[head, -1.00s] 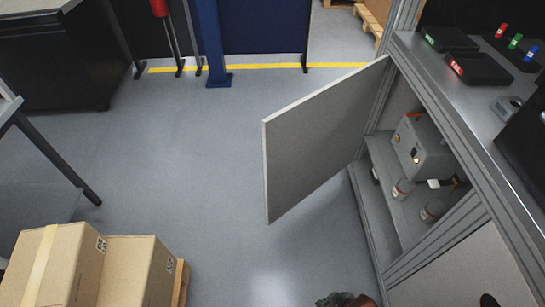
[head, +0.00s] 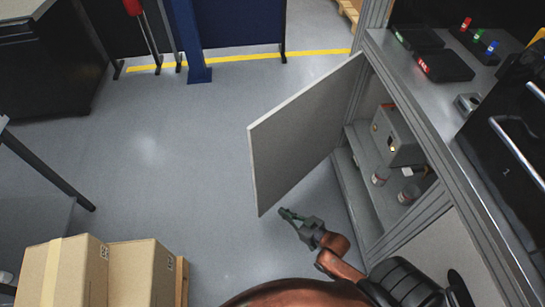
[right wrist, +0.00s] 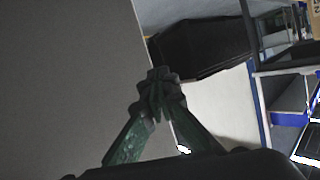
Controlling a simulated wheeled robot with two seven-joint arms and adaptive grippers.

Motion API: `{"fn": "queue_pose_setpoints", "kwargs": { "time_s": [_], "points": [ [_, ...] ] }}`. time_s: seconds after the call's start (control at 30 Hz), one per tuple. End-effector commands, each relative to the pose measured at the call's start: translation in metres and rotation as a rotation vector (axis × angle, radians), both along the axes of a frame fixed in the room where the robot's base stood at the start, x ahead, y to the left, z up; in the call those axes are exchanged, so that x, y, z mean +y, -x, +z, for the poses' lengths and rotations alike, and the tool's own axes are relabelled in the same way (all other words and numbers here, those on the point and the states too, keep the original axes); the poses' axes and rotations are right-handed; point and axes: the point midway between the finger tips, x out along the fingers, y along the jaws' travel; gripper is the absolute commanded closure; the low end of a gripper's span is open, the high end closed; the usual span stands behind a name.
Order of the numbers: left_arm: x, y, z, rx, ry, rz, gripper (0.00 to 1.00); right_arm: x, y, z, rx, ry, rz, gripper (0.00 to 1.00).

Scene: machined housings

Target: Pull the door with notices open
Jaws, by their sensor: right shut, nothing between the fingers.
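The plain grey door (head: 300,130) stands wide open, swung out to the left from the far post of the cabinet (head: 390,225). No notices show on the face turned to me; its other face is hidden. My right gripper (head: 288,214) is shut and empty, just right of the door's lower free corner in the head view. In the right wrist view its closed fingers (right wrist: 158,88) are in front of the broad grey panel (right wrist: 70,75) near its edge; whether they touch it I cannot tell. My left gripper is out of view.
Inside the cabinet, a grey box (head: 396,136) and small jars (head: 380,176) stand on a shelf (head: 372,160). Black trays (head: 442,65) lie on the worktop above. Cardboard boxes (head: 140,272) stand at lower left. The floor (head: 170,170) left of the door is clear.

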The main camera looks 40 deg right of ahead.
Motion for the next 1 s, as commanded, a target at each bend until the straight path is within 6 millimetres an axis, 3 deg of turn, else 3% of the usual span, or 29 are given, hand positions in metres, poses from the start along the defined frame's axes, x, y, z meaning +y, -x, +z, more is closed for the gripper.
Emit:
{"fn": "queue_pose_setpoints", "kwargs": {
  "time_s": [0.03,0.1,0.2,0.3,0.57,1.0],
  "points": [
    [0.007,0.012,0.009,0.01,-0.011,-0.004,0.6,-0.014,-0.012,0.037,-0.068,0.004,-0.006,1.0],
    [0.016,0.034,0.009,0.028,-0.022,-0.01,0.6,-0.03,-0.024,0.067,-0.149,0.004,-0.014,1.0],
    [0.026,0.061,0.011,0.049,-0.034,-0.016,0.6,-0.048,-0.035,0.101,-0.243,0.002,-0.025,1.0],
    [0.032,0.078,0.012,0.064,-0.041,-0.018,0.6,-0.06,-0.041,0.122,-0.303,0.003,-0.03,1.0],
    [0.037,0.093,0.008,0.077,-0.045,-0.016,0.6,-0.065,-0.058,0.131,-0.34,0.0,-0.033,1.0],
    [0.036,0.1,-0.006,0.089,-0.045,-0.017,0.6,-0.052,-0.143,0.13,-0.339,0.0,-0.033,1.0]
  ]
}}
